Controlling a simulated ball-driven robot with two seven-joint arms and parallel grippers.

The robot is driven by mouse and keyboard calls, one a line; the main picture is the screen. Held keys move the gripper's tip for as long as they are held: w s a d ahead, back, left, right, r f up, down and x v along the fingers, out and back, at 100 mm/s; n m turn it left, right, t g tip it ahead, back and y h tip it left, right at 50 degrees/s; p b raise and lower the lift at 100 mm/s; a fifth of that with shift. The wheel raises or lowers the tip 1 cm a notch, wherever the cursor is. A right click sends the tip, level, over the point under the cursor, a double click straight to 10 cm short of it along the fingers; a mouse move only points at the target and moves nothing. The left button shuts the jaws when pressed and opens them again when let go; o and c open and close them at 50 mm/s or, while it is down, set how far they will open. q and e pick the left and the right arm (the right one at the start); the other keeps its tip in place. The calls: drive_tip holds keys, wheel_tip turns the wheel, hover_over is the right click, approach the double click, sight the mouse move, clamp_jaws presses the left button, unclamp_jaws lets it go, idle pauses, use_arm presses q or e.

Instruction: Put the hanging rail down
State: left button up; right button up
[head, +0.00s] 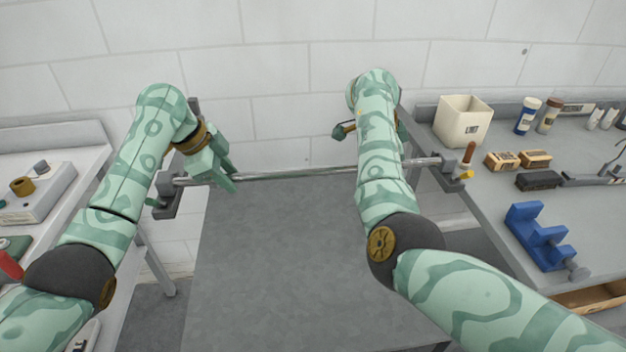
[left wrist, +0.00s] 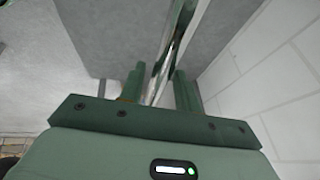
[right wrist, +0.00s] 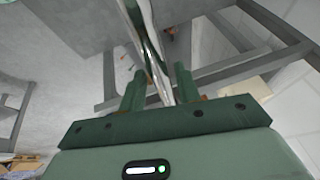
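The hanging rail (head: 300,173), a thin shiny metal bar, runs level across the gap between the two benches. Its ends lie at a grey bracket (head: 168,198) on the left and another bracket (head: 447,172) on the right. My left gripper (head: 228,176) is at the rail's left part. In the left wrist view the rail (left wrist: 176,45) passes between the spread fingers, with a small gap beside it.
The right bench (head: 480,200) carries a white bin (head: 463,121), bottles, small blocks and a blue fixture (head: 540,237). The left bench (head: 60,150) holds a grey device (head: 35,192). A grey flat surface (head: 280,265) lies below the rail. A white block wall stands behind.

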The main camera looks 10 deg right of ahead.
use_arm(q)
drive_tip(key=shift+o, duration=0.2)
drive_tip(key=shift+r, duration=0.1)
use_arm(e)
drive_tip(key=shift+o, duration=0.2)
drive_tip(key=shift+r, duration=0.25)
use_arm(q)
drive_tip(key=v, duration=1.1)
drive_tip(key=shift+a+r, duration=0.15)
drive_tip(key=shift+r, duration=0.2)
use_arm(e)
drive_tip(key=v, duration=1.1)
drive_tip(key=shift+a+r, duration=0.15)
drive_tip(key=shift+r, duration=0.1)
